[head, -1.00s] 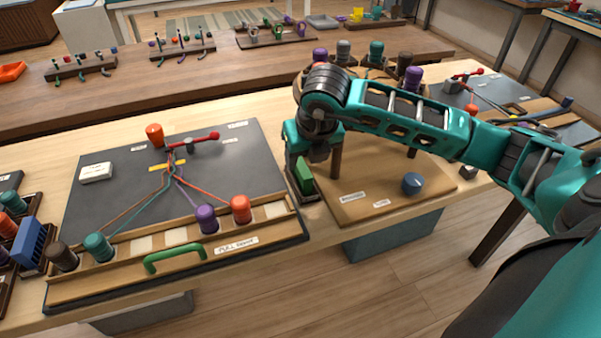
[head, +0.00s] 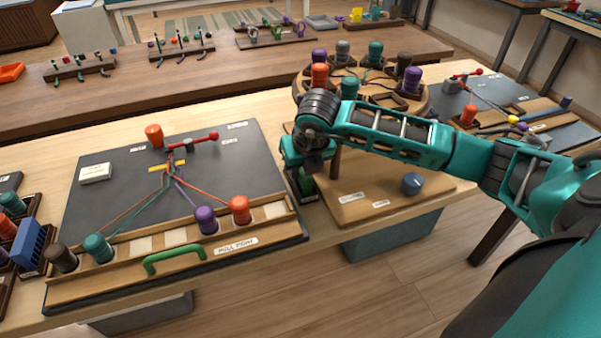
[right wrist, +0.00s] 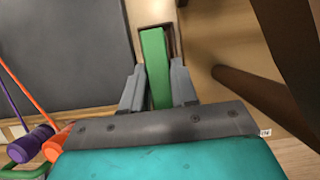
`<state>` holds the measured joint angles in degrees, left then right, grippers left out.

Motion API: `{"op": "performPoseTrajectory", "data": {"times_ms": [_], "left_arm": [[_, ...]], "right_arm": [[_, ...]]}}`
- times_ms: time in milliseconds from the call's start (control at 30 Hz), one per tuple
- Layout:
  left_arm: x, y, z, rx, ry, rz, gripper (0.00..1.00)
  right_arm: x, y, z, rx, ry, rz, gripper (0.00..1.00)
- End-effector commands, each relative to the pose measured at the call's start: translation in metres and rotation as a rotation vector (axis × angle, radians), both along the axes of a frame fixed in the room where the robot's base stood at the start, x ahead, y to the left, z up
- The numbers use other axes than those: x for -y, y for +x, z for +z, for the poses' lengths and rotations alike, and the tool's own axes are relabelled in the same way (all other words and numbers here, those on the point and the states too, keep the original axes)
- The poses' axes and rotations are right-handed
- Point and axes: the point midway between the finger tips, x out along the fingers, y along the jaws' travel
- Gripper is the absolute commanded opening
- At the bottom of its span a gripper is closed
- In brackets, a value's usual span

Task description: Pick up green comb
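The green comb (right wrist: 156,62) shows in the right wrist view as a long upright green bar standing in a dark slot. In the head view only a dark green strip of the comb (head: 305,183) shows under my right gripper (head: 303,172). The two grey fingers of my right gripper (right wrist: 158,88) lie one on each side of the comb, very close to its faces. I cannot tell whether they press on it. The lower end of the comb is hidden by the gripper body. My left gripper is not in view.
The dark board (head: 120,160) with cords and bobbins lies to the left. A green handle (head: 175,258) is at its front. A round stand (head: 425,100) with several bobbins is behind my right arm. The wooden board (head: 385,195) with a blue knob is at the right.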

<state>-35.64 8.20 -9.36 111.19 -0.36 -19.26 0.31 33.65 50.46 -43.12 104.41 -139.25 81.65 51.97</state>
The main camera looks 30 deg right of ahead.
Motion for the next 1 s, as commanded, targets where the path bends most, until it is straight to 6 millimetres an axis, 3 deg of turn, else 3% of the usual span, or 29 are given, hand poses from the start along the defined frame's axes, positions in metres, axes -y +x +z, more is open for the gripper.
{"op": "performPoseTrajectory", "data": {"times_ms": [267,633,833,1000], "left_arm": [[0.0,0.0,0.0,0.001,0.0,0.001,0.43],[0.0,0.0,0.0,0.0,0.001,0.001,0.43],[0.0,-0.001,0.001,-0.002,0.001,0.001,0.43],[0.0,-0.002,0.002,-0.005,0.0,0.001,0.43]], "right_arm": [[0.0,0.0,0.0,0.001,0.0,0.0,0.0],[0.0,0.001,0.006,0.003,0.0,0.0,0.0],[0.0,0.001,0.028,0.005,0.001,0.001,0.0],[0.0,0.001,0.06,0.007,-0.001,0.0,0.0]]}}
